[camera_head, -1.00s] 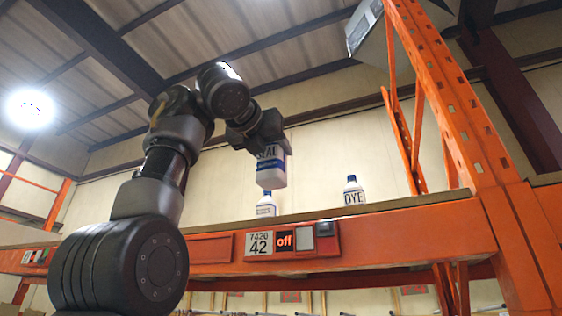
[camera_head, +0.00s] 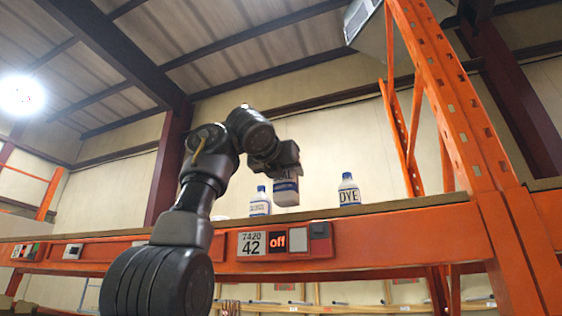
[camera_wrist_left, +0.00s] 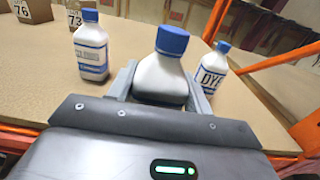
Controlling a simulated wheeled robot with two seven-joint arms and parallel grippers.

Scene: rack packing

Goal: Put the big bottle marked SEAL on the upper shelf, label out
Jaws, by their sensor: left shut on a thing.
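The big SEAL bottle (camera_head: 286,189), white with a blue band and blue cap, is in my left gripper (camera_head: 279,164). In the head view its label faces out and the gripper hides the top. In the left wrist view the bottle (camera_wrist_left: 161,75) sits between the two fingers of my left gripper (camera_wrist_left: 158,88). The bottle is upright at the upper shelf (camera_head: 405,210), between two other bottles. I cannot tell if its base touches the board. My right gripper is not in view.
A smaller blue-capped bottle (camera_head: 260,204) stands to its left and a DYE bottle (camera_head: 348,192) to its right. An orange upright (camera_head: 455,100) rises at the right. A tag panel (camera_head: 277,242) is on the beam.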

